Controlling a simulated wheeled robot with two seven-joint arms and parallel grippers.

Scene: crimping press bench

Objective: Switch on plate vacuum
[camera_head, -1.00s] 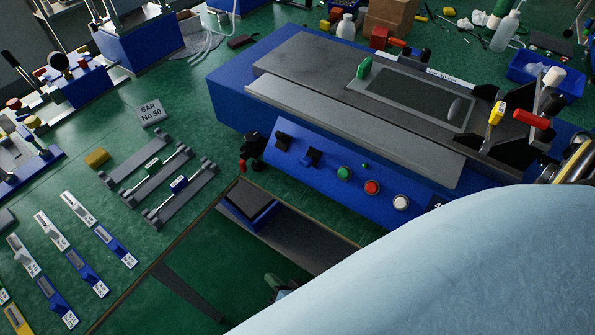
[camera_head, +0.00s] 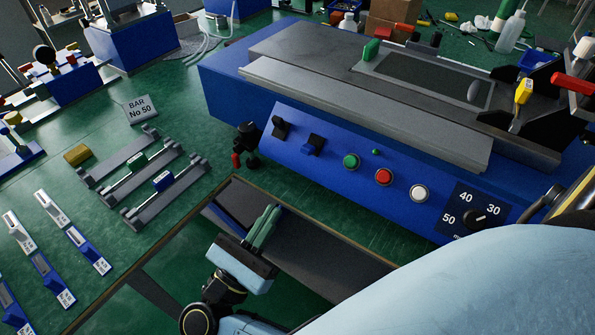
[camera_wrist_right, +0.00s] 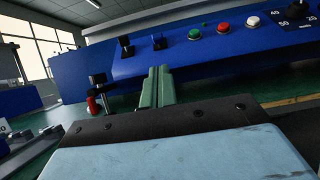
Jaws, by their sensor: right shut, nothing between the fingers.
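I see no label that marks the vacuum control. My right gripper (camera_head: 269,213) is shut and empty, below and in front of the two switches, apart from the panel. My left gripper is out of view.
A valve-like fitting with a red handle (camera_head: 237,160) sits at the press's left end. Bar holders (camera_head: 165,192) and a "BAR No 50" sign (camera_head: 140,109) are on the green bench to the left. A dark shelf (camera_head: 330,262) lies below the panel. My arm covers the lower right.

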